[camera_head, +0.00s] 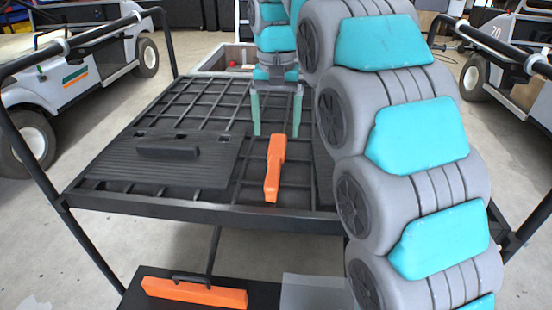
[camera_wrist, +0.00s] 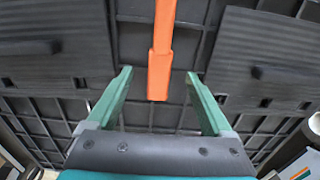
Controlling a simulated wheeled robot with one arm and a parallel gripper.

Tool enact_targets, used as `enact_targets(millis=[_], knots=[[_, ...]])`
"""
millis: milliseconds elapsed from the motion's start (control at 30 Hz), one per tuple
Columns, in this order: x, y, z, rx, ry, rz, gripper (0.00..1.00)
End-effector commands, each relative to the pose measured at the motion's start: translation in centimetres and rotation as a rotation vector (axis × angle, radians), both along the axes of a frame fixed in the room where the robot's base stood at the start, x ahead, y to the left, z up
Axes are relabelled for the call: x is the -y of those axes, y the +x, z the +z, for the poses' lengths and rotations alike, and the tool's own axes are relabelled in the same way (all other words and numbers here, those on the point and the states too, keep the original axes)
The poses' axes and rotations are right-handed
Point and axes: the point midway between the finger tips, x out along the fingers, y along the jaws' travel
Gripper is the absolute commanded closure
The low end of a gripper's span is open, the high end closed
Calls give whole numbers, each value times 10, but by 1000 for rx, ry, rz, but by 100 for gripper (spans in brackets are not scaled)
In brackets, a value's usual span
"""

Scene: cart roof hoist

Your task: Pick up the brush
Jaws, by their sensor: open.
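The brush (camera_head: 273,170) looks like a long orange piece with a narrow shaft and a wider block end. It lies on the black gridded roof frame (camera_head: 205,98), near its front edge. In the wrist view the brush (camera_wrist: 160,70) runs up and down the picture, its wide end toward me. My gripper (camera_head: 276,128) points down above the far part of the brush, jaws apart and empty. In the wrist view my gripper (camera_wrist: 158,74) has one green finger on each side of the brush, touching neither. The height gap is hard to judge.
Dark ribbed panels with raised handles lie on the frame; one is at left (camera_head: 165,160). An orange bar (camera_head: 195,292) lies on a black surface below the front edge. A crate (camera_head: 210,62) stands behind. Black posts and rails flank the frame, with white carts (camera_head: 75,75) beyond.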

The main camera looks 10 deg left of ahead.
Motion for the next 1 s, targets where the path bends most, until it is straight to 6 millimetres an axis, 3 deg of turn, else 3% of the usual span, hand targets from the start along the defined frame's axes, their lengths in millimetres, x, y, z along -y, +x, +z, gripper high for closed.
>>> enact_targets(millis=[300, 567, 1000], knots=[[-1, 0, -25, -2, 0, 1, 15], [-1, -1, -34, -2, -1, 1, 15], [0, -3, -76, -1, -1, 0, 15]])
